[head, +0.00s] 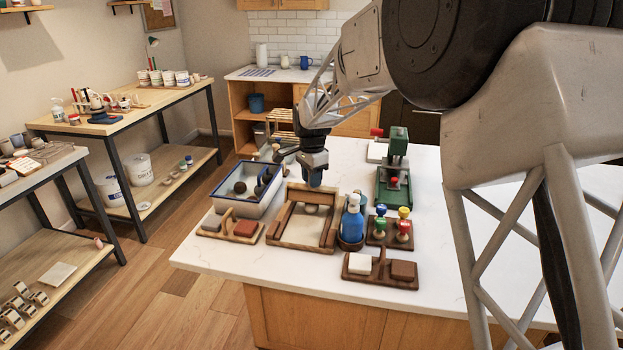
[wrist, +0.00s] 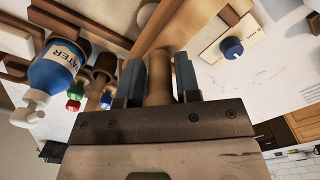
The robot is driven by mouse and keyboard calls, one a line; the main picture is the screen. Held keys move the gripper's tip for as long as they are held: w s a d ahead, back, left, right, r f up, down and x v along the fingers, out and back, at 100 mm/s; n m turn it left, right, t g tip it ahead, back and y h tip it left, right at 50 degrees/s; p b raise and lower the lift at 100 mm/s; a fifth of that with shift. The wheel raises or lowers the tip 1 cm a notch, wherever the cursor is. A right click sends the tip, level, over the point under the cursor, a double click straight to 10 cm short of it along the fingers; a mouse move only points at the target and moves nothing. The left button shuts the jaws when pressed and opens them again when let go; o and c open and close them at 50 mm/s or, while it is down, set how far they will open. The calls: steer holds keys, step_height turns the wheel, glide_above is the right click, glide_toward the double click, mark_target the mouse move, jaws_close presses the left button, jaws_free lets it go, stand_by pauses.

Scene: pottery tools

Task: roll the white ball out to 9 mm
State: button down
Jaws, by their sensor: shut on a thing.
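A wooden rolling board (head: 303,236) with raised side rails lies on the white table. My gripper (head: 314,180) is above the far end of the board, pointing down. In the wrist view my gripper (wrist: 158,80) is shut on a round wooden handle (wrist: 158,88), which stands between its fingers. What the handle joins below is partly hidden by the gripper.
A blue water bottle (head: 353,218) and coloured-knob tools (head: 403,227) stand close on the right. A blue-rimmed tray (head: 231,207) is at left, wooden holders (head: 236,230) in front. A green press (head: 396,175) stands behind right. A blue dial (wrist: 232,47) sits beside the board.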

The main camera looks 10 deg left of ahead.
steer(key=shift+w+f, duration=0.2)
steer(key=shift+w, duration=0.15)
steer(key=shift+s, duration=0.75)
stand_by(0.3)
steer(key=shift+s+f, duration=0.2)
steer(key=shift+s, duration=0.35)
